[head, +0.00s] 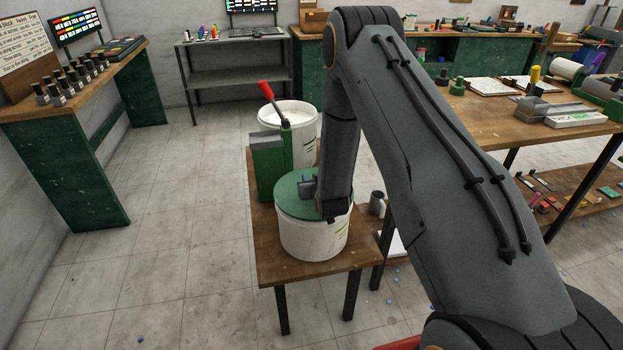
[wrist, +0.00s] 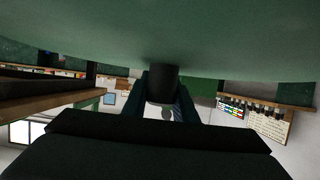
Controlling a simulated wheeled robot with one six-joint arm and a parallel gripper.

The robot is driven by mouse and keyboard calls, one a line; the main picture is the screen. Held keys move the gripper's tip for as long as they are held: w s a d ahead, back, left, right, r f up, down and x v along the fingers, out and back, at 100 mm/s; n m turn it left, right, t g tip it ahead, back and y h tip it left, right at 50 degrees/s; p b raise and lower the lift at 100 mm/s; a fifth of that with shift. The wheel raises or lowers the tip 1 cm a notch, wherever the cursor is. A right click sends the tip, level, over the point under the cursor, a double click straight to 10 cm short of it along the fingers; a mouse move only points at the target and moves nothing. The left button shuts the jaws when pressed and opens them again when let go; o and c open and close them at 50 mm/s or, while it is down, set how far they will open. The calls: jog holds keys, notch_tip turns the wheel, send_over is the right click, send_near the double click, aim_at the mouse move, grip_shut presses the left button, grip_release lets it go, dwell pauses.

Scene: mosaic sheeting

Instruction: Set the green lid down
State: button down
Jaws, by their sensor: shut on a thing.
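The green lid (head: 289,201) is at the mouth of the front white bucket (head: 312,243) on a small wooden table. From this angle I cannot tell whether it rests on the rim or hangs just above it. My gripper (head: 312,187) is at the lid's top, partly hidden by my arm in the head view. In the wrist view the lid's green surface (wrist: 160,30) fills the top, and my gripper (wrist: 164,100) is shut on its dark knob (wrist: 163,82).
The small wooden table (head: 275,267) also bears a green press with a red-handled lever (head: 270,95) and a second, open white bucket (head: 300,113) behind. A dark cup (head: 377,203) stands to the right. A long workbench (head: 490,120) is at right. The floor at left is clear.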

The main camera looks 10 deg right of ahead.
jog(key=shift+f+b, duration=0.4)
jog(key=shift+f, duration=0.2)
jog(key=c, duration=1.4)
grip_release()
jog(key=shift+o, duration=0.2)
jog(key=shift+s, duration=0.1)
